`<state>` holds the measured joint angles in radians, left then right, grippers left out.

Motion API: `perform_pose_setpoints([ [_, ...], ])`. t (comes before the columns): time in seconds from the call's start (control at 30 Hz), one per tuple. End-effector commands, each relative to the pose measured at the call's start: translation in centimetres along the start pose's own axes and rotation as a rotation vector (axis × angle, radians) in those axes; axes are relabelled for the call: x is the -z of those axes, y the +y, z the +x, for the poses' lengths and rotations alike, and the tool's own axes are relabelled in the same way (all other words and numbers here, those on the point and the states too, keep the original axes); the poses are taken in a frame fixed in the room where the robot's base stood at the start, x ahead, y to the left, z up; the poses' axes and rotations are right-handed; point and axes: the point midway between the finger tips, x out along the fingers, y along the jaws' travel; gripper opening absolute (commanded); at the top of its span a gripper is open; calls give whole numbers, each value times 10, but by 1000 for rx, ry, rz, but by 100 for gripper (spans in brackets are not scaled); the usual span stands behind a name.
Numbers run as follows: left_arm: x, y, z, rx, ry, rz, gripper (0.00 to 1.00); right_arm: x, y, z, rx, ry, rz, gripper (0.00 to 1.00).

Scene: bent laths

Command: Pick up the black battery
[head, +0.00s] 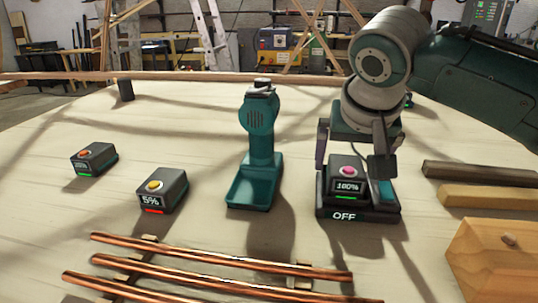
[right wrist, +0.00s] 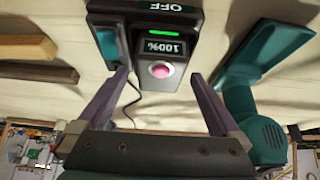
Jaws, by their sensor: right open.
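A black battery (head: 347,183) with a pink button, a 100% display and a green bar sits in the black charger (head: 358,215) marked OFF. It also shows in the right wrist view (right wrist: 158,52). A second dark battery (head: 163,192) has a yellow button, reads 5% and shows a red bar. A third dark battery (head: 93,160) with an orange-red button lies at the far left. My left gripper is not in view.
A teal tool (head: 260,150) stands upright just left of the charger. Copper rods (head: 210,265) lie along the front. Dark and light wooden bars (head: 478,173) and a wooden block (head: 495,255) are at the right. A dark cylinder (head: 125,90) stands at the back left.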

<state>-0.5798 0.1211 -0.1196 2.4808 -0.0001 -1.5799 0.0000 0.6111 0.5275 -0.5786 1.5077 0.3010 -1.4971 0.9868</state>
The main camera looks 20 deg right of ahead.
Motion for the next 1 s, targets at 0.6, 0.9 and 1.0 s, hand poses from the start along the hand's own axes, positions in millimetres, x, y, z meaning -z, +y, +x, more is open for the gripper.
perform_pose_setpoints([
  [0.6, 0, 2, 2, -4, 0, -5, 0, 0, 0, 8, 1, 0, -1, 67],
  [0.9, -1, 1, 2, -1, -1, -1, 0, 0, 0, 8, 1, 0, -1, 34],
  [1.0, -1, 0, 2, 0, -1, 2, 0, 0, 0, 8, 1, 0, -1, 22],
])
